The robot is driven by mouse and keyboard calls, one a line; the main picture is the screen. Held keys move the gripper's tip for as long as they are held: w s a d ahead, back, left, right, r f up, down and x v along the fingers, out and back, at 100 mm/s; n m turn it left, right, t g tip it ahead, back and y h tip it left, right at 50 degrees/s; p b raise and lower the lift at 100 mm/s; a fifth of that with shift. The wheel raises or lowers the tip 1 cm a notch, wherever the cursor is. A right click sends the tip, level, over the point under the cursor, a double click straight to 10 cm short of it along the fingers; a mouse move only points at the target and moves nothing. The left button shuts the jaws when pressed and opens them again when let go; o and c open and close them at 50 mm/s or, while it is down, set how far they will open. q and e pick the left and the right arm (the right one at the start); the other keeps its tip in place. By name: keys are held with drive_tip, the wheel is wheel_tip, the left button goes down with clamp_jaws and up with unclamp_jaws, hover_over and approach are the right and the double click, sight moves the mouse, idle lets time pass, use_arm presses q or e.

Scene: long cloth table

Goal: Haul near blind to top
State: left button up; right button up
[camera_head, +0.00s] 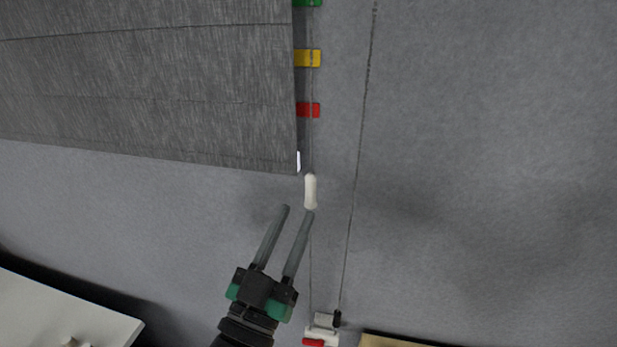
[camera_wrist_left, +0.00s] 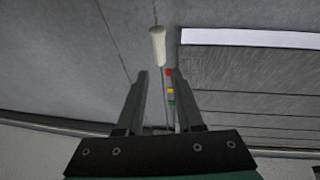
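A grey fabric blind (camera_head: 150,85) hangs at the upper left in the head view; its lower edge slopes slightly down to the right. The blind also shows at the right in the left wrist view (camera_wrist_left: 260,85), with a pale strip along one edge. A white cord handle (camera_head: 311,190) hangs on a thin cord just beyond the blind's lower right corner. My left gripper (camera_head: 298,210) is open and empty, its fingertips close to the handle's lower end. In the left wrist view the handle (camera_wrist_left: 157,45) appears just past the fingertips, not clearly between them. My right gripper is out of view.
Green, yellow (camera_head: 308,58) and red (camera_head: 308,110) markers line the cord beside the blind. A second dark cord (camera_head: 357,170) runs to a white and red fitting (camera_head: 322,335) below. A pale shelf or table (camera_head: 50,310) is at lower left. The wall at right is clear.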

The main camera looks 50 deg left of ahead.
sight(309, 183)
use_arm(q)
drive_tip(key=p+x, duration=0.2)
drive_tip(key=x, duration=0.5)
drive_tip(key=shift+w+a+r, duration=0.1)
drive_tip(key=shift+r, duration=0.1)
drive_tip(key=shift+w+a+r, duration=0.15)
drive_tip(key=shift+w+a, duration=0.1)
drive_tip(key=shift+w, duration=0.3)
drive_tip(key=shift+c, duration=0.3)
clamp_jaws()
